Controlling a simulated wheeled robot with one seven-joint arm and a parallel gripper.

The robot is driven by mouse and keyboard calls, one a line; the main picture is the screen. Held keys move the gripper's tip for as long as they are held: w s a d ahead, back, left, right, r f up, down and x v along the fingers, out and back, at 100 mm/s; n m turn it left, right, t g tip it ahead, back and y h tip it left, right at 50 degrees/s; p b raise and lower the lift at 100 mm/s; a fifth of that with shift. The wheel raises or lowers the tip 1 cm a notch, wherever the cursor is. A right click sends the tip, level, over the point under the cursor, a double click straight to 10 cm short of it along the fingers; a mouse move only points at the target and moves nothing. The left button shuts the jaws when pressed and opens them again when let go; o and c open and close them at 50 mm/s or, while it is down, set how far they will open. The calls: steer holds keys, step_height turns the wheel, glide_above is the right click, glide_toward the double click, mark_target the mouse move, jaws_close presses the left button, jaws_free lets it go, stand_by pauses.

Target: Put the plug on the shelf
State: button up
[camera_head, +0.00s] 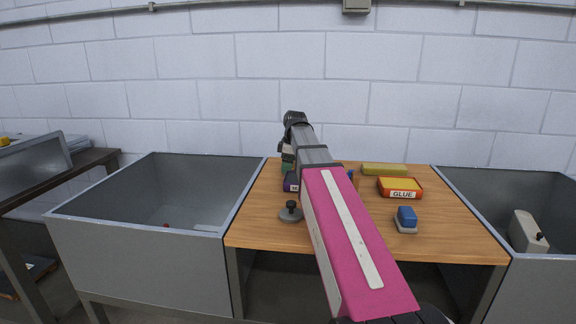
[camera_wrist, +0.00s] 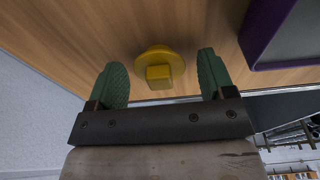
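A yellow piece with a round flange and a square knob, which looks like the plug (camera_wrist: 158,67), is on the wooden tabletop in the wrist view. My gripper (camera_wrist: 160,72) is open, with one green finger on each side of the piece and a gap to both. In the head view my arm hides this piece. My gripper (camera_head: 287,156) shows there only in part, over the far left of the table. A stand with a dark wood top (camera_head: 91,160) and a lower board is at the far left; I cannot tell whether it is the shelf.
A purple bin (camera_wrist: 283,38) stands right of my gripper. The wooden table (camera_head: 262,229) also bears a grey disc with a black knob (camera_head: 290,212), a GLUE box (camera_head: 399,188), a blue block (camera_head: 406,217) and a yellow bar (camera_head: 384,169). Grey bins (camera_head: 140,262) flank it.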

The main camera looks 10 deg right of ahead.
step_height(320, 180, up, 12)
steer(key=d, duration=0.1)
steer(key=shift+s+d, duration=0.3)
steer(key=shift+d, duration=0.05)
stand_by(0.4)
steer(key=shift+s, duration=0.1)
